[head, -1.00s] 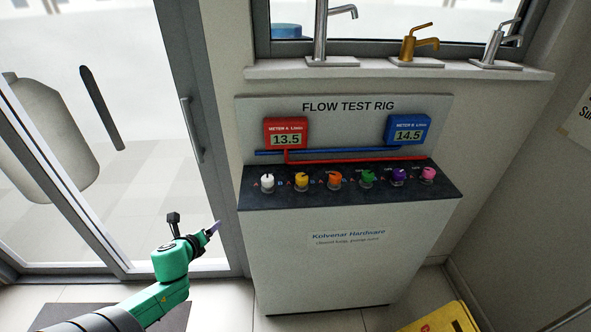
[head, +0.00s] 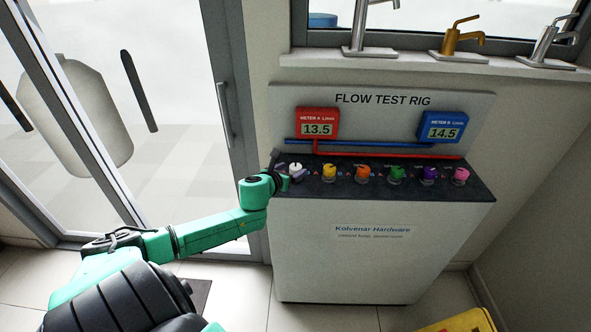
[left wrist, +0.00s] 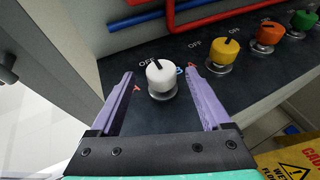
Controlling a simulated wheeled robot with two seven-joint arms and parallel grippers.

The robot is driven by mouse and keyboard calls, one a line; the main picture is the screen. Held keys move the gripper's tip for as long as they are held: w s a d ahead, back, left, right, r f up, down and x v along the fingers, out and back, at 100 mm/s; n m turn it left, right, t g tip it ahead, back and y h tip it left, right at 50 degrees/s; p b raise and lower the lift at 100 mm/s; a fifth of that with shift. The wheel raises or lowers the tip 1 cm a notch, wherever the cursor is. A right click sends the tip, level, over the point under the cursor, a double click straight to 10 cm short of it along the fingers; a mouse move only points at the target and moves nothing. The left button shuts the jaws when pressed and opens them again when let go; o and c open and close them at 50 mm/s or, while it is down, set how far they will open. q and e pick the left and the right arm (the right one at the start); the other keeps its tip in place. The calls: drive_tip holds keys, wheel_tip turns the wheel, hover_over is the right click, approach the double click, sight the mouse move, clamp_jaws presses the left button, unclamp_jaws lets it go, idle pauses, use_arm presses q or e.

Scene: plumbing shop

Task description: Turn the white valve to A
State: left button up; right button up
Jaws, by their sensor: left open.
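The white valve (head: 296,168) is a round knob at the left end of the rig's dark top. In the left wrist view the white valve (left wrist: 161,82) has a black pointer mark aimed up and left, toward the OFF label (left wrist: 146,63). A red A label (left wrist: 137,88) lies to its left and a blue B label (left wrist: 179,71) to its right. My left gripper (head: 286,180) is at the rig's left front edge. Its two purple fingers are open, one on each side of the valve, with gaps visible. My right gripper is not in view.
Yellow (head: 329,171), orange (head: 362,174) and other coloured valves stand in a row to the right. Red meter A (head: 317,124) reads 13.5 and blue meter B (head: 442,127) reads 14.5. Pipes run behind the valves. A yellow sign (left wrist: 291,160) stands on the floor.

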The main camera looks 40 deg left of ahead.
sight(295, 168)
use_arm(q)
drive_tip(key=x, duration=0.3)
drive_tip(key=shift+w+f, duration=0.1)
drive_tip(key=shift+w, duration=0.25)
clamp_jaws()
